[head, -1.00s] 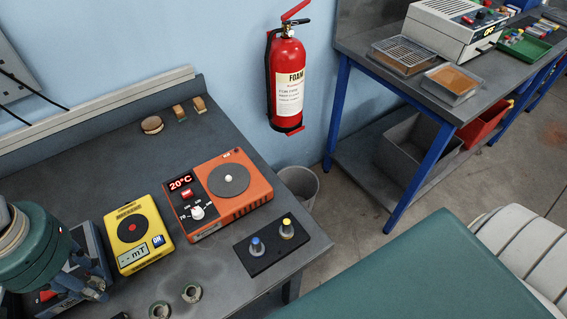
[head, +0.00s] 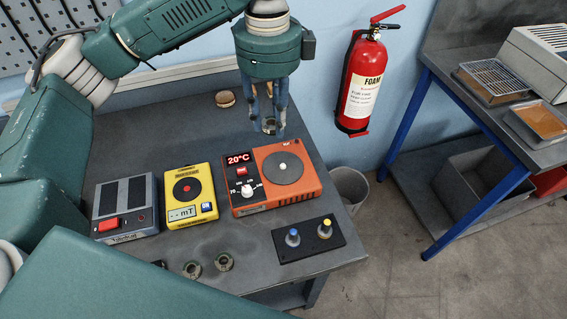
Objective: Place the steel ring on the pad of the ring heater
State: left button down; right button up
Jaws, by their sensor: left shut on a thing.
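The ring heater is the orange unit (head: 247,207) with a 20°C display and a knob. Its round grey pad (head: 268,176) has a pale centre peg (head: 283,166). My left gripper (head: 270,122) points down above the bench, at the heater's back edge in the picture. It is shut on a small ring-like metal piece, which looks like the steel ring (head: 269,126). The ring appears apart from the pad, up and left of the peg in the picture; its height is hard to tell. The fingers partly hide it. My right gripper is out of view.
Left of the heater are a yellow mT meter (head: 186,203) and a grey unit with a red switch (head: 125,208). A black block with two knobbed posts (head: 311,252) lies in front. A round brown piece (head: 225,98) is behind.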

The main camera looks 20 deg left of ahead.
pick_arm(q)
notch_tip(320, 180, up, 4)
jog(key=w+d+m, duration=0.1)
jog(key=w+m, duration=0.1)
jog(key=m, duration=0.4)
jog(key=m+p, duration=0.2)
send_over(283, 165)
notch_tip(283, 165, down, 14)
jog(key=shift+f, duration=2.6)
jog(key=shift+f+p, duration=0.1)
jog(key=shift+p, duration=0.2)
jog(key=c, duration=1.3)
grip_release()
jog(key=shift+c, duration=0.2)
